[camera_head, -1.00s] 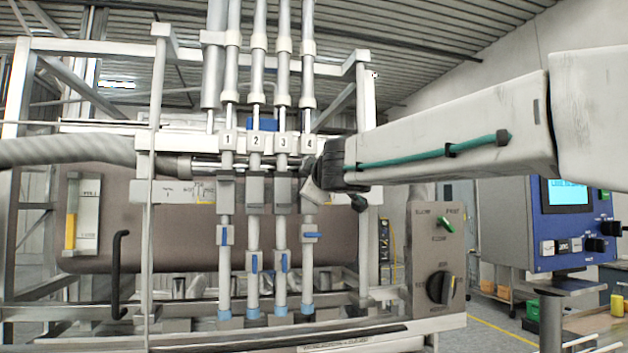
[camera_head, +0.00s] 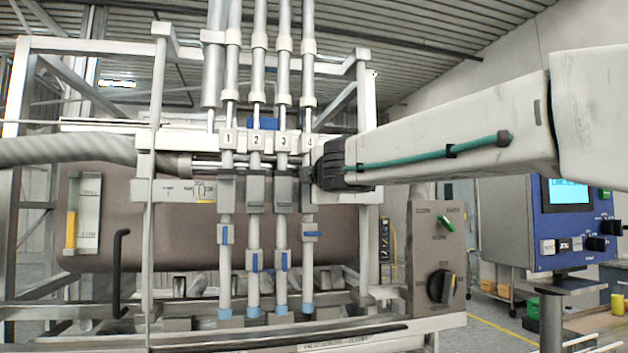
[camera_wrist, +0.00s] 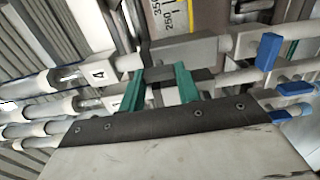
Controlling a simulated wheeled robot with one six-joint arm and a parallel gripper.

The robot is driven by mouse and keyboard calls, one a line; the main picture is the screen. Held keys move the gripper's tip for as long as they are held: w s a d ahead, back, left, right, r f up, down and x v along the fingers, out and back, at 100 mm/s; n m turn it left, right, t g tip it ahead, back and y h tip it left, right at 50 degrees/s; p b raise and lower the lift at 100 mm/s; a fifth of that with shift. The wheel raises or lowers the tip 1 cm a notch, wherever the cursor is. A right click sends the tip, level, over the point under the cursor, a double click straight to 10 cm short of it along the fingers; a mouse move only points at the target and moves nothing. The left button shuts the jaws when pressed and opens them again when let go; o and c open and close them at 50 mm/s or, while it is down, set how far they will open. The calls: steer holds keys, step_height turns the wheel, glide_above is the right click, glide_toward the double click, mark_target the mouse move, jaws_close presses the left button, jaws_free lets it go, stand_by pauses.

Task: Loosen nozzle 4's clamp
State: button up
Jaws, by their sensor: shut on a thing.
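Nozzle 4 is the rightmost of the upright tubes in the head view, marked by its number plate (camera_head: 309,141). My gripper (camera_head: 311,177) reaches it from the right, just below that plate. In the wrist view, the number 4 plate (camera_wrist: 97,74) is left of my gripper (camera_wrist: 161,88). Its two green fingers are on either side of the dark grey clamp part (camera_wrist: 163,75) on nozzle 4's line, and are shut on it. My gripper and wrist hide part of the clamp in the head view.
Nozzles 1, 2 and 3 (camera_head: 283,160) stand close on the left. Blue valve levers (camera_head: 284,262) hang below. A frame post (camera_head: 362,120) stands just right of nozzle 4. A control box with a black knob (camera_head: 440,287) is lower right.

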stand_by(0.3)
steer(key=o, duration=1)
steer(key=v, duration=0.7)
steer(key=shift+s+d, duration=0.1)
steer(key=shift+s, duration=0.3)
